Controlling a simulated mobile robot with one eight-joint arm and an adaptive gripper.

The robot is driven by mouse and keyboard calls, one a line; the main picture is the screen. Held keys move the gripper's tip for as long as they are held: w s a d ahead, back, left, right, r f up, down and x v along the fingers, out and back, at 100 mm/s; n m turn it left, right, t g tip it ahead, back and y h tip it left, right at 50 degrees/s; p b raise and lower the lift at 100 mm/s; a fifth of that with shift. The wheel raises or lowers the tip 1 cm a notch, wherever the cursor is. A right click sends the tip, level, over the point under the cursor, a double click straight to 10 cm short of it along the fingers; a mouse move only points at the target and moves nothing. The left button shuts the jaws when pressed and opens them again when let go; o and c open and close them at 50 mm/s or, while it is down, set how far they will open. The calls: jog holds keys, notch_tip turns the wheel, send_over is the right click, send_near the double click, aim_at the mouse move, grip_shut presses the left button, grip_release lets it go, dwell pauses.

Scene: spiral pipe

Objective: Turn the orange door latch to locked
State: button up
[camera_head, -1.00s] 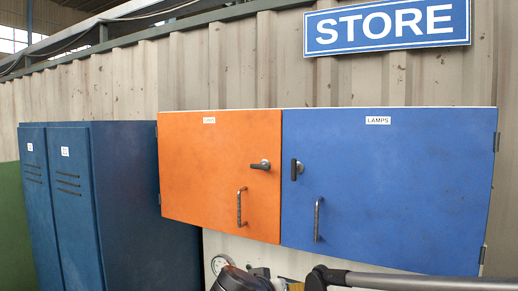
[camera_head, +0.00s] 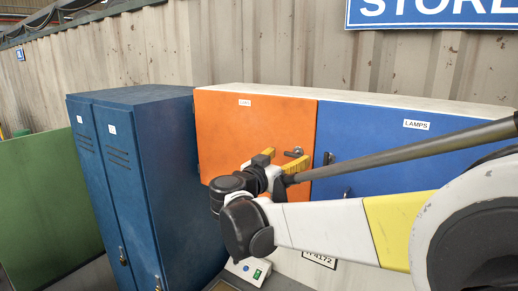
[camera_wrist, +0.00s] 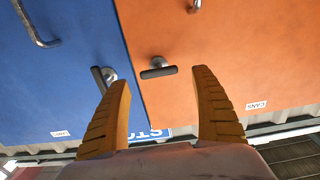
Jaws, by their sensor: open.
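The orange door (camera_head: 240,130) is closed, with a small white label near its top. Its dark latch (camera_head: 294,152) lies roughly horizontal near the door's right edge. In the wrist view, which is upside down, the latch (camera_wrist: 158,70) shows as a bar lying nearly level. My gripper (camera_head: 279,162) is in front of the orange door, close to the latch. In the wrist view its yellow fingers (camera_wrist: 163,80) are spread wide and empty, with the latch showing between them. The gap in depth between fingertips and latch is hard to tell. The orange door's handle (camera_wrist: 195,6) is partly cut off.
The blue LAMPS door (camera_head: 375,135) adjoins on the right, closed; its latch (camera_head: 328,158) stands upright, and in the wrist view (camera_wrist: 103,76) it is close to one finger. Tall blue lockers (camera_head: 150,170) stand at left. A white switch box (camera_head: 248,269) sits below.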

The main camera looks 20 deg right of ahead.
aim_at(292, 154)
jog(key=shift+p+x, duration=0.3)
jog(key=shift+x, duration=1.6)
jog(key=c, duration=1.2)
